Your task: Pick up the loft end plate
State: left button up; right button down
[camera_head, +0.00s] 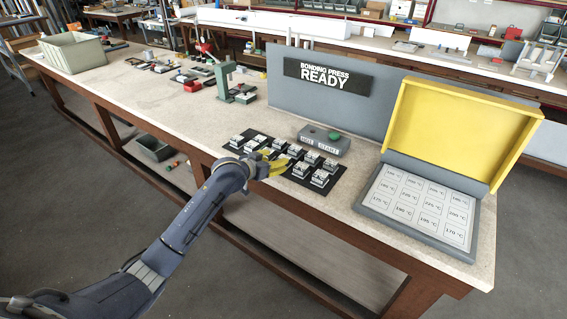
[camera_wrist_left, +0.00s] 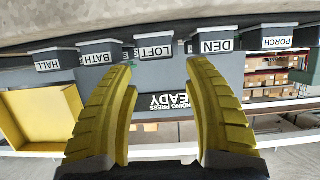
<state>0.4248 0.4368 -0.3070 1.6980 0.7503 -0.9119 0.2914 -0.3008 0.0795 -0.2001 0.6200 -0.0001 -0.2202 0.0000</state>
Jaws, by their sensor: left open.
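The loft end plate (camera_wrist_left: 154,49), a small grey block with a white LOFT label, shows upside down in the left wrist view. It is centred in the gap just beyond the fingertips of my left gripper (camera_wrist_left: 160,66), which is open with nothing held between its yellow fingers. The bath plate (camera_wrist_left: 97,58) and the den plate (camera_wrist_left: 214,46) stand on either side of it. In the head view my left gripper (camera_head: 277,164) is low over the dark mat (camera_head: 333,187) with several such plates. Their labels are too small to read there, and the arm hides part of the mat.
The hall plate (camera_wrist_left: 52,65) and porch plate (camera_wrist_left: 280,42) stand farther out in the row. A grey control box (camera_head: 324,142) with a green button sits behind the mat. The open yellow-lidded press (camera_head: 420,204) is at right. A green stand (camera_head: 224,82) is at left.

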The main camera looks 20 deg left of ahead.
pick_arm(q)
jog(key=shift+d+x, duration=0.2)
jog(key=shift+x, duration=2.7)
jog(key=shift+f, duration=0.2)
jog(key=c, duration=1)
